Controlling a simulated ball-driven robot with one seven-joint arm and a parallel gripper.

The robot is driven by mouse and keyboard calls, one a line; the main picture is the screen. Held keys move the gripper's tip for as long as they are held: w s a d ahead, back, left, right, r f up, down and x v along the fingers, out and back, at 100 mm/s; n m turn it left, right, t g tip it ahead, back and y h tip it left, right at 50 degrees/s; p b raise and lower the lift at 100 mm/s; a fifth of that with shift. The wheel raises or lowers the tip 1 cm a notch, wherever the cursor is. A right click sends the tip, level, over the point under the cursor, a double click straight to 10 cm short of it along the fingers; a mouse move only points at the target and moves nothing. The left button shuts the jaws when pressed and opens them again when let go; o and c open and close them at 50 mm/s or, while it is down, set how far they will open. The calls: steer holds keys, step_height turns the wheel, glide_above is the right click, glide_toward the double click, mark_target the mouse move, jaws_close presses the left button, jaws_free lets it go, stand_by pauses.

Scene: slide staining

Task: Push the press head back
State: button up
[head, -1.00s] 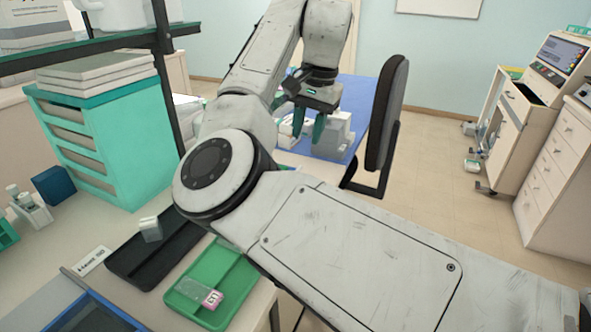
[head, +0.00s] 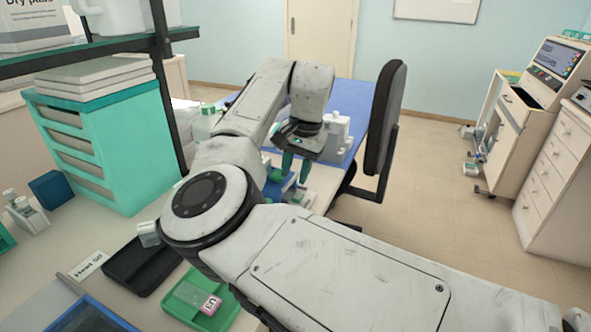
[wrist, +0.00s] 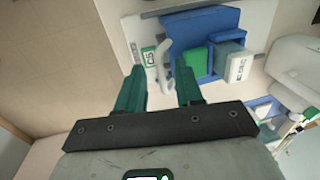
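My gripper (head: 296,165) points down over the bench near its right end in the head view. Its two green fingers are apart with nothing between them, as the wrist view also shows (wrist: 158,76). Ahead of the fingertips in the wrist view is a small device with a blue body (wrist: 182,25), a green block (wrist: 193,60) and a white lettered block (wrist: 238,66). A pale curved bar (wrist: 165,48) and a green-and-white label (wrist: 149,58) lie just beyond the fingers. I cannot tell for sure which part is the press head. In the head view my arm partly hides the device (head: 274,190).
A black tray (head: 130,282) and a green tray (head: 183,308) holding a pink-ended slide lie on the near bench. A teal drawer unit (head: 95,150) stands at left. A dark chair (head: 386,120) stands close to the right of my gripper. Open floor lies further right.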

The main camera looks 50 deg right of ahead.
jaws_close()
stand_by(0.3)
steer(key=shift+f, duration=0.1)
stand_by(1.1)
